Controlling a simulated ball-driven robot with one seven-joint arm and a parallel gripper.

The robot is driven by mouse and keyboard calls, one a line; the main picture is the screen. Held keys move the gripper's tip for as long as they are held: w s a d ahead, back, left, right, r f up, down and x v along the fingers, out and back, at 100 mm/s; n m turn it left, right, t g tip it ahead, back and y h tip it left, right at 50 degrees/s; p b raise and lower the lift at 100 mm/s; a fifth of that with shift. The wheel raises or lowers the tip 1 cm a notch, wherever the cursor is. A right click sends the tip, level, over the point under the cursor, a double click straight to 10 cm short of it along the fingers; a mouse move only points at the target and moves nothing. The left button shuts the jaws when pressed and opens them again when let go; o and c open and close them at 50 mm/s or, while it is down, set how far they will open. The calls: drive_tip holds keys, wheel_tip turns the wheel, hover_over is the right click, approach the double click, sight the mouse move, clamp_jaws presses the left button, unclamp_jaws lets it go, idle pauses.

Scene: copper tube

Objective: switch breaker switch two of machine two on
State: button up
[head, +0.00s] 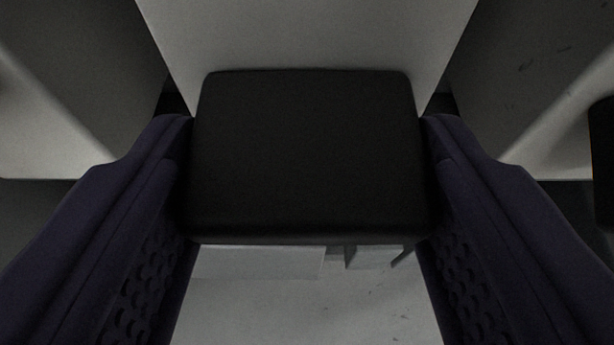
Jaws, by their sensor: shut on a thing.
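A black, rounded rectangular block (305,165), which looks like the breaker switch handle, fills the middle of the head view. My gripper (307,120) has one dark purple finger on each side of it and is shut on the block. The fingers touch its left and right sides. A pale grey panel (310,35) shows directly behind and above the block. No label or number is visible, so I cannot tell which switch or machine this is. Whether the switch is on or off cannot be told.
Pale grey surfaces flank the panel at left (40,125) and right (550,140), with darker recesses between. A dark object (602,150) is cut off at the right edge. Below the block, a light scuffed surface (310,305) shows between the fingers.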

wheel_tip(320, 180, up, 2)
drive_tip(key=g+p, duration=0.3)
drive_tip(key=p, duration=0.1)
drive_tip(key=g+p, duration=0.1)
drive_tip(key=p, duration=0.2)
drive_tip(key=shift+w+r+g, duration=0.15)
drive_tip(key=shift+r+g, duration=0.15)
drive_tip(key=shift+g, duration=0.1)
drive_tip(key=shift+g+p, duration=0.4)
drive_tip(key=shift+p, duration=0.05)
drive_tip(key=shift+f, duration=0.1)
drive_tip(key=o, duration=1)
drive_tip(key=shift+w+f, duration=0.1)
